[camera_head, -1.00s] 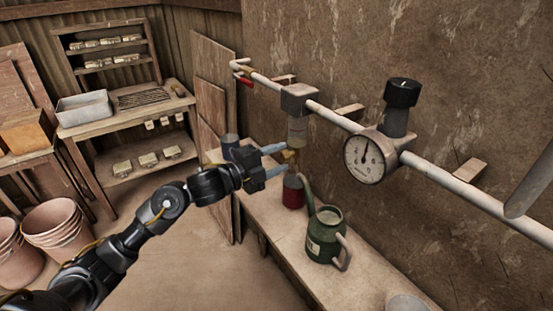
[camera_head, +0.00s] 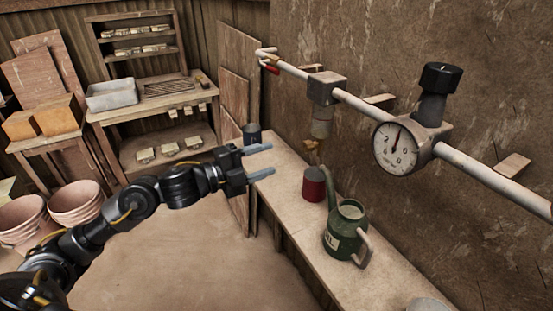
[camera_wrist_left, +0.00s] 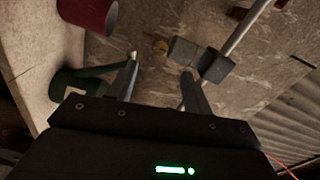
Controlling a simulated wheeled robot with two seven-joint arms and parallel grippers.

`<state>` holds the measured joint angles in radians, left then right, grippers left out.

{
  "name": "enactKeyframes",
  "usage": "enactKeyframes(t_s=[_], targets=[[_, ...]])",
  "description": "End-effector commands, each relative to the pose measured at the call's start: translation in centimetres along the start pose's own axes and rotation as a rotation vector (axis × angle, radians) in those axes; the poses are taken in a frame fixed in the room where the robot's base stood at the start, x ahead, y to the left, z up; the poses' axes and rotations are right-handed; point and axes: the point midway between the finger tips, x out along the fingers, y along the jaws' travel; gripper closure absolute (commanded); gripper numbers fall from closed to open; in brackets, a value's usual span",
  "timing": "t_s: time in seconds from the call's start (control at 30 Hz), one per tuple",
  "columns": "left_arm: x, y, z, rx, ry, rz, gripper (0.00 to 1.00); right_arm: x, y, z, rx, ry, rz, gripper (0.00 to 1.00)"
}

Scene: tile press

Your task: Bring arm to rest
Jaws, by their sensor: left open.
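My left gripper (camera_head: 262,161) is open and empty. It hangs in the air left of the bench, level with the near side of the wall pipe's filter unit (camera_head: 322,105) and apart from it. Its two fingers also show in the left wrist view (camera_wrist_left: 160,85), with only wall and pipe fittings beyond them. A brass valve (camera_head: 312,145) sits under the clear bowl of the filter unit. A red can (camera_head: 314,184) stands on the bench below it. My right gripper is not in view.
A green watering can (camera_head: 346,228) stands on the narrow bench (camera_head: 312,238). A white pipe (camera_head: 361,104) with a pressure gauge (camera_head: 396,146) runs along the wall. A dark blue can (camera_head: 252,134) stands at the bench's far end. Pink pots (camera_head: 75,203) stand at left. The floor (camera_head: 190,262) is clear.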

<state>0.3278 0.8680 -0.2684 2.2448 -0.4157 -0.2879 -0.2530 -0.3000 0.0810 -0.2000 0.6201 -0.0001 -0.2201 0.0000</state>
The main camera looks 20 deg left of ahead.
Motion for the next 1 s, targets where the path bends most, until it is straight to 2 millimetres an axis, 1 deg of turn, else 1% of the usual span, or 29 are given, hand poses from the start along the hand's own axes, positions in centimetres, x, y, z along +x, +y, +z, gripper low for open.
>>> enactKeyframes(t_s=[0.13, 0.53, 0.63, 0.67, 0.77, 0.83, 0.87, 0.9, 0.97, 1.0], targets=[[-0.5, 0.0, 0.0, 0.000, 0.001, 0.000, 0.50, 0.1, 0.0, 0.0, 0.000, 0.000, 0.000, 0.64], [-0.5, -0.1, -0.1, 0.000, 0.001, 0.000, 0.50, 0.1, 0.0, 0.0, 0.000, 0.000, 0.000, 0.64], [-0.5, -0.2, 0.0, -0.028, 0.001, -0.008, 0.50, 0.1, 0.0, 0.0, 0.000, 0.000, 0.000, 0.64], [-0.4, -0.2, 0.8, -0.046, -0.013, -0.011, 0.50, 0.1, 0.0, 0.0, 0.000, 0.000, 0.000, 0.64], [-0.1, 0.4, 4.8, -0.112, -0.090, -0.016, 0.50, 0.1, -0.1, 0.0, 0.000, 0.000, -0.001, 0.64], [0.2, 1.7, 9.1, -0.196, -0.174, -0.028, 0.50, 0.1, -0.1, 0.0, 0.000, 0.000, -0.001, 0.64], [0.2, 2.7, 11.1, -0.241, -0.215, -0.031, 0.50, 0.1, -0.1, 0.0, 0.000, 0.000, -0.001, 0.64], [0.2, 4.6, 13.7, -0.305, -0.271, -0.031, 0.50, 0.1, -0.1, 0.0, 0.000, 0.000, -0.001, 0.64], [-0.3, 7.8, 17.2, -0.396, -0.353, -0.030, 0.50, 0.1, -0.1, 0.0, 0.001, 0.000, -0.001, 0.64], [-0.7, 10.0, 19.1, -0.451, -0.404, -0.027, 0.50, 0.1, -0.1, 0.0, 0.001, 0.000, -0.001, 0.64]])
